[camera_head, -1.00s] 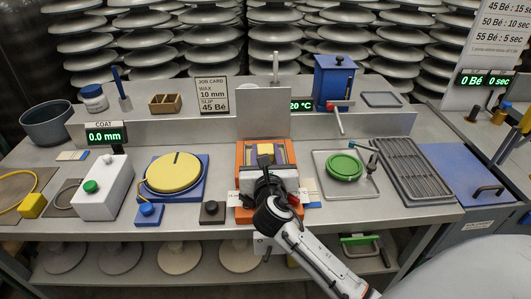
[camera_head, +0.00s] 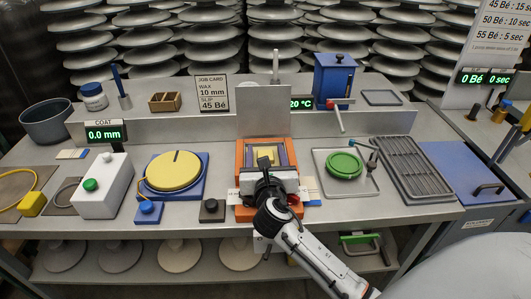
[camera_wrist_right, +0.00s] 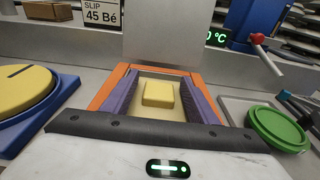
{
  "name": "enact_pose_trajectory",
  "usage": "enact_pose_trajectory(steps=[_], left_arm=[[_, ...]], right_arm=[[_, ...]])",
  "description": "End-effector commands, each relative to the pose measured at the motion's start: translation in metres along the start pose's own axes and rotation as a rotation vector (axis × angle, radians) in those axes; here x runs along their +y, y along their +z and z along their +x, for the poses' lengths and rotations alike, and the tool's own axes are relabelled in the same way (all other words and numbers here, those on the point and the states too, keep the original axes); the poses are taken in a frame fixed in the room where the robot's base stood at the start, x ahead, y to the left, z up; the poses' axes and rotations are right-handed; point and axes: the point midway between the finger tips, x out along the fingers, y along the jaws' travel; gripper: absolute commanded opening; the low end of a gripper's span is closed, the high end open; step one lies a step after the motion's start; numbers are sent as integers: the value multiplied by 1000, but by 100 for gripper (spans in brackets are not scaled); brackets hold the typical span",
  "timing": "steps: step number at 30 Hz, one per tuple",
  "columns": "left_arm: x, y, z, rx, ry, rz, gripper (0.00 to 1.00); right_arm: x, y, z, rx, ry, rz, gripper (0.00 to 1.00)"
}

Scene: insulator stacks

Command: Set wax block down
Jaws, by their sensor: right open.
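The wax block (camera_wrist_right: 158,94) is a small yellow block. In the head view the block (camera_head: 265,153) shows just beyond my right gripper (camera_head: 265,166), which is over the front of the orange frame (camera_head: 241,158). My left gripper is not in view.
A grey upright panel (camera_head: 263,112) stands behind the frame. Left are a yellow disc (camera_head: 174,172) on a blue base and a white box (camera_head: 104,187) with a green button. Right are a green round dish (camera_head: 344,165) on a tray and a grey rack (camera_head: 412,170).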

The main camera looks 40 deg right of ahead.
Motion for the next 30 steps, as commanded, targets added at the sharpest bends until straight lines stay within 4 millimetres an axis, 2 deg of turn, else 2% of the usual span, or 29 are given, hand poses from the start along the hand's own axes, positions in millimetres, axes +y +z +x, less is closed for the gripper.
enact_pose_trajectory(steps=[5,15,21,25,30], left_arm=[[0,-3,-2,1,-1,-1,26],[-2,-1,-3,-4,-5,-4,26],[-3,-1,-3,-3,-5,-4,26],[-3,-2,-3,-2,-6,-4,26],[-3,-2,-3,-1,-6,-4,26]], right_arm=[[0,14,-4,-1,0,3,53],[0,11,-80,2,2,1,53],[0,11,-111,0,0,2,53],[0,12,-120,0,0,2,53],[0,12,-122,-2,-1,2,53]])
